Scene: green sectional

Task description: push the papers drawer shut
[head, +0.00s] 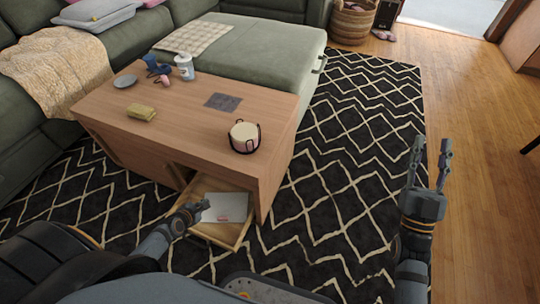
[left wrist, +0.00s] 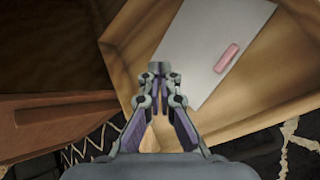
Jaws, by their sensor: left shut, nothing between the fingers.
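The papers drawer (head: 232,239) is a light wooden drawer standing open at the near end of the wooden coffee table (head: 184,105). White papers (head: 226,206) lie in it; in the left wrist view the drawer (left wrist: 262,112) holds the white sheet (left wrist: 212,38) with a pink block (left wrist: 227,57) on it. My left gripper (head: 203,206) is shut and empty at the drawer's left side, its tips over the drawer in the left wrist view (left wrist: 159,72). I cannot tell whether it touches the drawer. My right gripper (head: 432,148) is open and empty, over the rug's right edge.
The tabletop holds a pot (head: 244,137), a grey mat (head: 223,102), a yellow block (head: 140,112), a white mug (head: 185,66) and a grey dish (head: 125,81). A green sectional (head: 260,52) stands behind and left. The patterned rug (head: 345,155) right of the table is clear.

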